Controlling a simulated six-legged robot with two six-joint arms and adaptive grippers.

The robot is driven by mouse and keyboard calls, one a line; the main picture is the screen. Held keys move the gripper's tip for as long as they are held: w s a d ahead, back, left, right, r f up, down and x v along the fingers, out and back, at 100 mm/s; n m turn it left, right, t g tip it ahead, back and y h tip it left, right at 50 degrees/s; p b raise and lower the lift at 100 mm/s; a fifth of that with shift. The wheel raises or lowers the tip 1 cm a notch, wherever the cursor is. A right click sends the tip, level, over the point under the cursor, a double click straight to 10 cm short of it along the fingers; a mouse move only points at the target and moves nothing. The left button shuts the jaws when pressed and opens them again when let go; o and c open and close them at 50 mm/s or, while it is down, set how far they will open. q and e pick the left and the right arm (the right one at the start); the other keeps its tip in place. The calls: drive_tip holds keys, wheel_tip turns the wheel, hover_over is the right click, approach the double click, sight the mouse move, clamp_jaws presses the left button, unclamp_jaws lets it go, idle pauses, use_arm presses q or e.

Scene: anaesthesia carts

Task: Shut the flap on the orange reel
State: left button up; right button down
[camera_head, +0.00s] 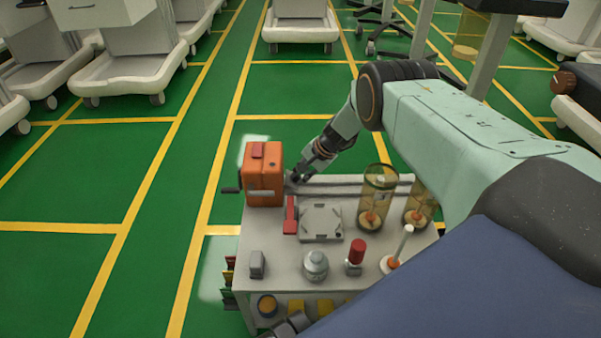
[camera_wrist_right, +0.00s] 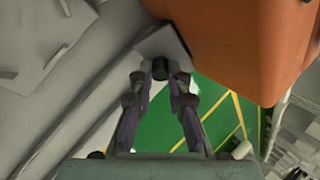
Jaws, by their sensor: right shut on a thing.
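The orange reel (camera_head: 263,178) is a box-like unit at the back left corner of the cart top, with a dark crank on its left side. A small red piece (camera_head: 257,150) is on its upper part; I cannot tell whether it is the flap. My right gripper (camera_head: 296,178) is low at the reel's right side. In the right wrist view, the reel (camera_wrist_right: 240,40) fills the upper right, and my right gripper (camera_wrist_right: 161,78) is shut on a small dark knob (camera_wrist_right: 160,68) beside it. The flap's state is unclear.
The cart top (camera_head: 285,255) holds a grey square plate (camera_head: 320,222), a red-handled piece (camera_head: 290,214), glass cylinders (camera_head: 376,197), a round jar (camera_head: 315,265) and a red-topped item (camera_head: 356,253). Other white carts (camera_head: 300,25) stand behind.

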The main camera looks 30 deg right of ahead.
drive_tip(key=shift+s+d+f+t+y, duration=0.15)
drive_tip(key=shift+f+t+y, duration=0.5)
drive_tip(key=shift+y, duration=0.35)
drive_tip(key=shift+f+t+y, duration=0.15)
drive_tip(key=shift+t+y, duration=0.2)
drive_tip(key=shift+y, duration=0.15)
drive_tip(key=c, duration=1.3)
unclamp_jaws()
drive_tip(key=shift+s+d+r, duration=0.2)
drive_tip(key=shift+d+r, duration=0.2)
drive_tip(key=shift+r, duration=0.2)
drive_tip(key=v, duration=1)
drive_tip(key=shift+s+r, duration=0.2)
drive_tip(key=shift+s, duration=0.05)
